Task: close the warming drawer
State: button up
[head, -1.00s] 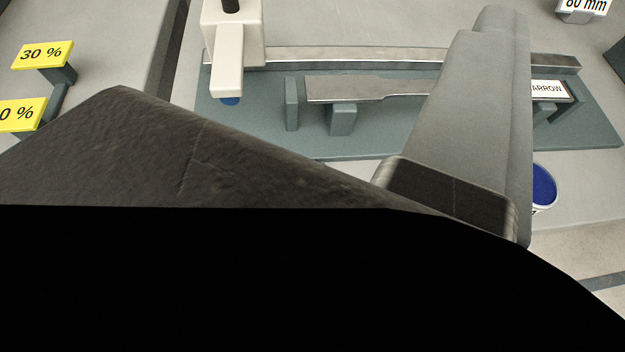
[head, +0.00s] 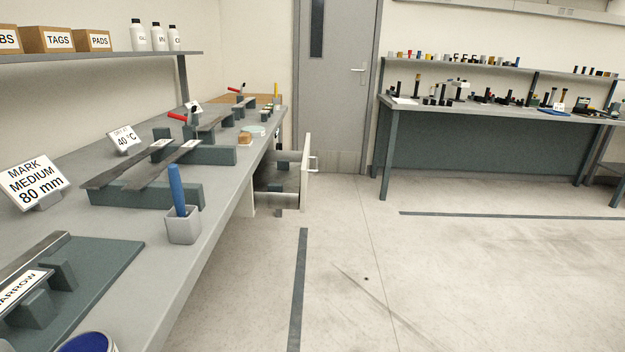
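The drawer (head: 305,178) under the left workbench stands open, pulled out to the right into the floor space near the grey door. Its front panel is pale, seen nearly edge-on, with a light bar handle (head: 314,164) on its outer face. Its dark inside shows behind the front, with dark shapes that I cannot make out. I cannot read any label on it. My gripper is not in view.
The floor (head: 400,270) before the drawer is clear, with dark tape lines. Another bench (head: 500,108) stands at the back right.

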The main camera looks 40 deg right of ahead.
aim_at(280, 178)
jog(key=l+z, duration=0.35)
jog(key=i+l+z, duration=0.1)
jog(key=l+z, duration=0.25)
jog(key=i+l+z, duration=0.1)
jog(key=l+z, duration=0.25)
jog(key=j, duration=0.1)
